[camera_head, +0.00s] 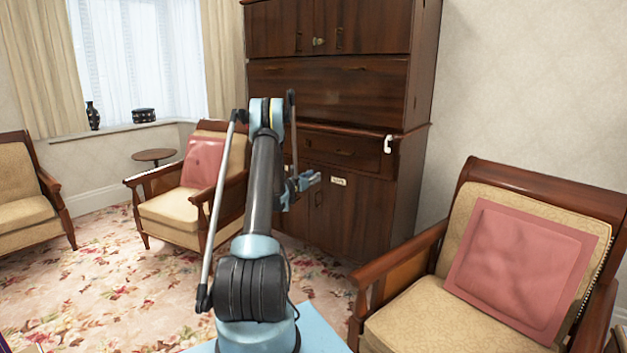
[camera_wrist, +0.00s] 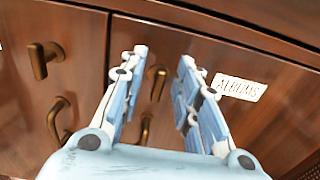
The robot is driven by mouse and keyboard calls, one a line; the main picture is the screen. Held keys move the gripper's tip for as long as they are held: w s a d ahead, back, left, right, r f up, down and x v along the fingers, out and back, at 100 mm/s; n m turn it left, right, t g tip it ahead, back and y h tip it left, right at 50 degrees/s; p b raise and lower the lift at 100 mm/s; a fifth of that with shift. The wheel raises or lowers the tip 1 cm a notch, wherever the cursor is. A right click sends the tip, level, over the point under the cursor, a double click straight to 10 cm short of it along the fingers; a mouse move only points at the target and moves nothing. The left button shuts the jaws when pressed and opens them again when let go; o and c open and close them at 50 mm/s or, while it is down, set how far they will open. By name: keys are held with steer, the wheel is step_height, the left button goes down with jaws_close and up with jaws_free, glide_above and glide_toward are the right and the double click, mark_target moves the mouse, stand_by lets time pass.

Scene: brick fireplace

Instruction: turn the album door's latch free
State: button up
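The album door (camera_wrist: 225,122) is a dark brown wooden door with a white "ALBUMS" label (camera_wrist: 239,87); in the head view the door (camera_head: 350,215) is low on the tall cabinet. Its small bronze latch (camera_wrist: 157,82) shows between my fingers in the wrist view, pointing downward and slightly tilted. A bronze pull handle (camera_wrist: 145,128) is below it, partly hidden by my gripper. My gripper (camera_wrist: 163,60) is open, with one finger on each side of the latch and a visible gap to both. Whether the fingertips reach the door surface I cannot tell.
The neighbouring door at left has a similar latch (camera_wrist: 43,60) and pull handle (camera_wrist: 57,118). A drawer (camera_head: 345,150) is above the doors. An armchair with a pink cushion (camera_head: 522,265) stands at right, another armchair (camera_head: 185,205) at left. Patterned carpet (camera_head: 110,270) lies open at left.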

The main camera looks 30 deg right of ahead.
steer(key=shift+w+d, duration=0.15)
steer(key=shift+d, duration=0.35)
jaws_close()
steer(key=shift+w, duration=0.1)
